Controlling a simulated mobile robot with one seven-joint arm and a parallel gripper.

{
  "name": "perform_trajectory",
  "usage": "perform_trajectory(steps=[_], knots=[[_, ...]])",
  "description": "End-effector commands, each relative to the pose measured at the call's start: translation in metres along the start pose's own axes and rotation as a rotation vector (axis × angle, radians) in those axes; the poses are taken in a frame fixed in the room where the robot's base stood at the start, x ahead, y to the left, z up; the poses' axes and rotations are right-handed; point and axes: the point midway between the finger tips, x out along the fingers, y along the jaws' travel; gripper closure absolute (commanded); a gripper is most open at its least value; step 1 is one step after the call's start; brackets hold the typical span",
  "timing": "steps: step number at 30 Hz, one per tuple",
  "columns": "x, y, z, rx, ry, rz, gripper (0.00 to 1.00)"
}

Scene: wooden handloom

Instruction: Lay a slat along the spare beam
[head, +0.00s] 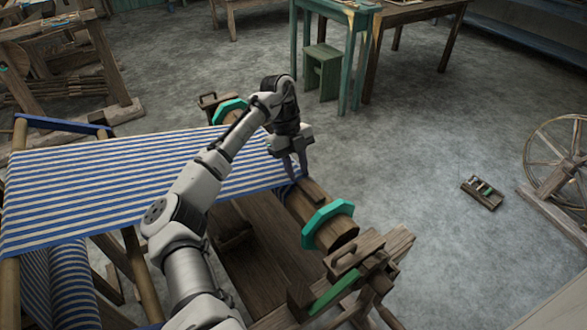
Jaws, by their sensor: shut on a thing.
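The spare beam (306,212) is a round wooden roller with teal eight-sided flanges. The near flange (327,222) is right of centre, and the far flange (230,110) is partly behind my arm. My gripper (296,176) points down over the beam between the flanges. It is shut on a slat (314,193), a thin brown strip at the beam's top that runs roughly along its length. Part of the slat is hidden by the fingers, and I cannot tell whether it touches the beam all along.
Blue-and-white striped cloth (110,185) stretches from the left to the beam. A wooden loom frame end (365,265) stands at the near right. A spoked wheel (560,160) and a small tray (482,192) are on the right. The grey floor between is open.

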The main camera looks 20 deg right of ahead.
Motion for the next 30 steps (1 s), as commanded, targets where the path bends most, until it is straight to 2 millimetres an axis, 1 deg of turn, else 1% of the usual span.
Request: perform_trajectory(steps=[7,8,12,13,14,23,26,29,30], knots=[[0.001,0.000,0.000,0.001,0.001,0.000,0.97],[0.001,0.000,0.000,0.001,0.001,0.000,0.72],[0.001,0.000,0.000,0.001,0.001,0.000,0.54],[0.001,0.000,0.000,0.001,0.001,0.000,0.50],[0.001,0.000,0.000,0.001,0.001,0.000,0.48],[-0.001,0.000,0.000,0.000,0.001,0.000,0.48],[-0.010,0.000,0.001,0.000,-0.001,0.001,0.48],[-0.026,-0.001,0.001,0.000,-0.002,-0.001,0.48],[-0.035,0.000,0.001,-0.001,-0.003,0.001,0.48]])
